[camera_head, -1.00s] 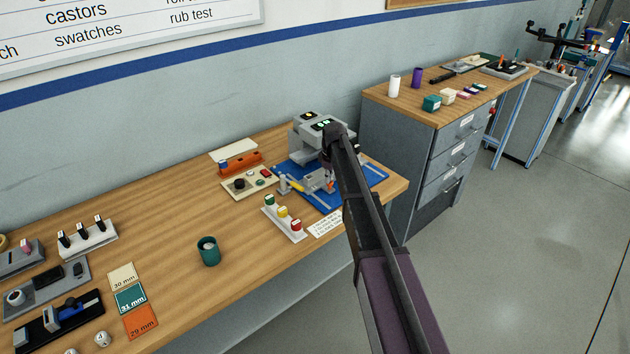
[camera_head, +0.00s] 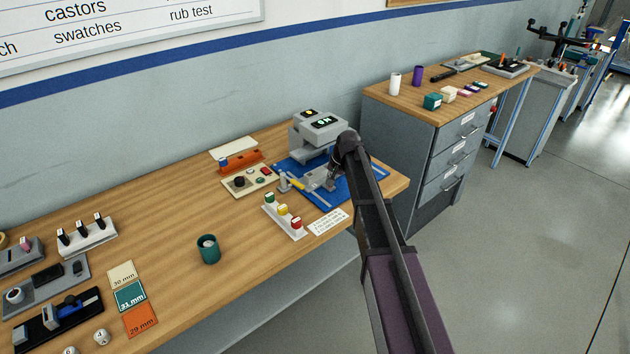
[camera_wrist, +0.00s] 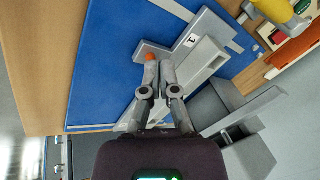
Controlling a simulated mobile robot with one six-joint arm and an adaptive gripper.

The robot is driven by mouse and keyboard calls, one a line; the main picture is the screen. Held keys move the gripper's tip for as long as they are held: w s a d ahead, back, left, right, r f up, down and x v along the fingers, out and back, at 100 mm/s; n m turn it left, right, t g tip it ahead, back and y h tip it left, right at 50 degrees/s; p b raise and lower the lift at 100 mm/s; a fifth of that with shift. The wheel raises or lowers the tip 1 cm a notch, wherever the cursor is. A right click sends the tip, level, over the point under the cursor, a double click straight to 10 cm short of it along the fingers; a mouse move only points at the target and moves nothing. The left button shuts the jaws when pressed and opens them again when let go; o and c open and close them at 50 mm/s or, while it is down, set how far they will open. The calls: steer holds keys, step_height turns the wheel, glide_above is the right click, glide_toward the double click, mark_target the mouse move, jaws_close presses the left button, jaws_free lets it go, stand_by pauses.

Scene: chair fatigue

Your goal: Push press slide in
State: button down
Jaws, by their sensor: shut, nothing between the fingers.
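The grey press (camera_head: 318,133), with lit displays on top, stands at the back of a blue mat (camera_head: 340,198). Its light-grey slide (camera_head: 317,180) lies on the mat in front of it; it also shows in the wrist view (camera_wrist: 198,62), running diagonally. My gripper (camera_head: 332,183) is shut and empty, low at the slide's right side. In the wrist view my fingertips (camera_wrist: 159,68) are close beside the slide's near end, and contact is unclear. A small orange patch (camera_wrist: 151,57) shows at the left fingertip; I cannot tell what it belongs to.
A yellow-handled part (camera_head: 294,184) lies left of the slide. A control box (camera_head: 250,182) and a rack with coloured tops (camera_head: 284,217) stand farther left. A green cup (camera_head: 208,250) is at the front, with bare wood around it. The table's right edge is near.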

steer(key=m, duration=0.2)
steer(key=s+m, duration=0.1)
steer(key=m, duration=0.1)
steer(key=m+t, duration=0.1)
steer(key=m, duration=0.1)
steer(key=shift+s+d+r+y, duration=0.1)
steer(key=shift+s+r+y, duration=0.1)
steer(key=shift+r+y, duration=0.1)
steer(key=m, duration=0.4)
steer(key=s+m+t, duration=0.1)
steer(key=m, duration=0.1)
steer(key=shift+d+r+y, duration=0.15)
steer(key=shift+r+y, duration=0.15)
steer(key=shift+r, duration=0.1)
steer(key=m, duration=0.4)
steer(key=s+r+m+t, duration=0.1)
steer(key=m, duration=0.1)
steer(key=shift+s+d+y, duration=0.1)
steer(key=shift+d+y, duration=0.1)
steer(key=shift+y, duration=0.1)
steer(key=m, duration=0.4)
steer(key=s+r+m+t, duration=0.1)
steer(key=m, duration=0.2)
steer(key=shift+d+b, duration=0.3)
steer(key=shift+f, duration=0.1)
